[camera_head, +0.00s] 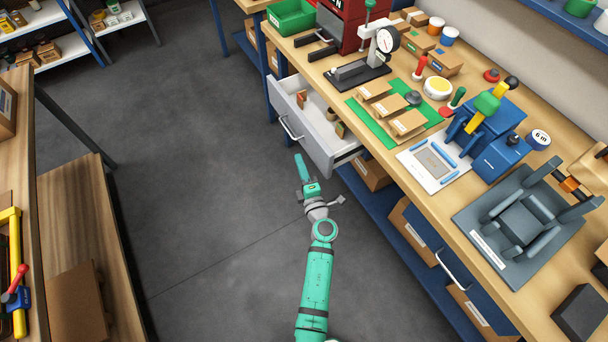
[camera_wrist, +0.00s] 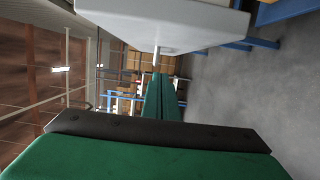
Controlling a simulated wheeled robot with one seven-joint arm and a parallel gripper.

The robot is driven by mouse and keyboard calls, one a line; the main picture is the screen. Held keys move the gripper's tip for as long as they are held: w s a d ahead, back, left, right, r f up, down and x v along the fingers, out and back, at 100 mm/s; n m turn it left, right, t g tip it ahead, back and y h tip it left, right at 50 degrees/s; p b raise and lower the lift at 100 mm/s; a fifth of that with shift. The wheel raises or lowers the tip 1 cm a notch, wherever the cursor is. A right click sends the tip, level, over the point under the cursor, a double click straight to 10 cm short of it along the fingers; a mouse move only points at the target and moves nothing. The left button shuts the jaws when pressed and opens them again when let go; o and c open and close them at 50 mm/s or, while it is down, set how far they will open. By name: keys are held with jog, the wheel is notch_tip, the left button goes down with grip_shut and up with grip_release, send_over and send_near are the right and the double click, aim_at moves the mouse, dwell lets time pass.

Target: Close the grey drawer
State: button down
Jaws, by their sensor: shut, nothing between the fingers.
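The grey drawer (camera_head: 317,149) is pulled out from under the workbench in the head view, its front facing left with a silver bar handle (camera_head: 290,128). Several small items lie inside it. My gripper (camera_head: 300,158) is in front of and below the drawer's near corner, with its fingers together. In the wrist view the green fingers (camera_wrist: 160,78) are shut and empty, and the pale grey drawer (camera_wrist: 165,20) fills the top, with a small gap seen between it and the fingertips. Whether they touch is not clear.
The workbench (camera_head: 408,167) holds a dial gauge stand (camera_head: 368,55), a green mat (camera_head: 362,116), blue fixtures (camera_head: 497,135) and a grey fixture (camera_head: 520,225). A blue lower shelf (camera_head: 385,215) carries boxes. The floor (camera_head: 190,150) left of the drawer is clear.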

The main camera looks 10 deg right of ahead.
jog(key=w+d, duration=0.1)
jog(key=d, duration=0.1)
jog(key=w+d, duration=0.1)
jog(key=shift+d, duration=0.4)
jog(key=shift+w, duration=0.2)
